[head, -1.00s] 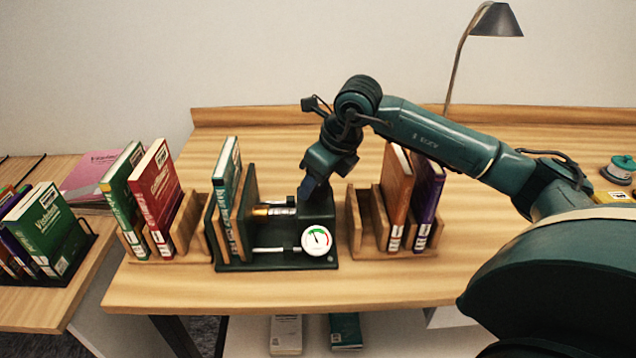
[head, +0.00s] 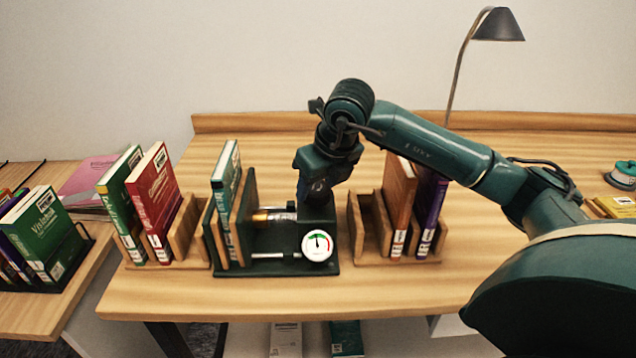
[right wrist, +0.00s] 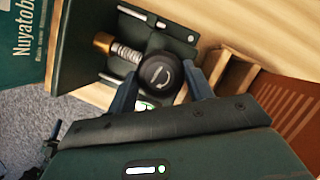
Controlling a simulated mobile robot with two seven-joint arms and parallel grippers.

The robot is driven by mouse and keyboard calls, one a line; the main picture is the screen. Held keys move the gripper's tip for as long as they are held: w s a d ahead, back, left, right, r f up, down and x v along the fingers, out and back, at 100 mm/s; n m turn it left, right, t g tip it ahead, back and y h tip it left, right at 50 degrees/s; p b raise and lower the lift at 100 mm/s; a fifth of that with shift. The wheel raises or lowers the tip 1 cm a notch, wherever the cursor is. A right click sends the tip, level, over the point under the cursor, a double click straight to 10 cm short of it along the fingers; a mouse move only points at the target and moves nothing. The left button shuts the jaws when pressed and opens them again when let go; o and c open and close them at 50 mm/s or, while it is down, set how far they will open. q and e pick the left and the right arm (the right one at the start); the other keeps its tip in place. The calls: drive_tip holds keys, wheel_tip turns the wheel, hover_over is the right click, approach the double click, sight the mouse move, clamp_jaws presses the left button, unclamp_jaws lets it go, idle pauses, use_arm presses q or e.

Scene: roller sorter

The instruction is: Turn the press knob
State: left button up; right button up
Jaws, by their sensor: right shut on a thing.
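The press (head: 288,264) is a dark green frame with a brass-and-steel screw (head: 272,216), a guide rod and a round white gauge (head: 317,245). Its black round knob (right wrist: 160,75) carries a white arrow in the right wrist view; my arm hides it in the head view. My right gripper (right wrist: 160,90) has one finger on each side of the knob and is shut on it. In the head view the right gripper (head: 316,195) points down at the right end of the screw. A teal book (head: 226,190) stands between the press's wooden boards. My left gripper is out of view.
A wooden rack (head: 186,235) with green and red books stands left of the press. Another rack (head: 366,235) with orange and purple books stands close on its right. A lamp (head: 497,25) is at the back right. The table behind the press is clear.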

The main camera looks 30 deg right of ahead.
drive_tip(key=o, duration=1)
drive_tip(key=shift+c, duration=0.2)
drive_tip(key=shift+r, duration=0.1)
drive_tip(key=v, duration=1.3)
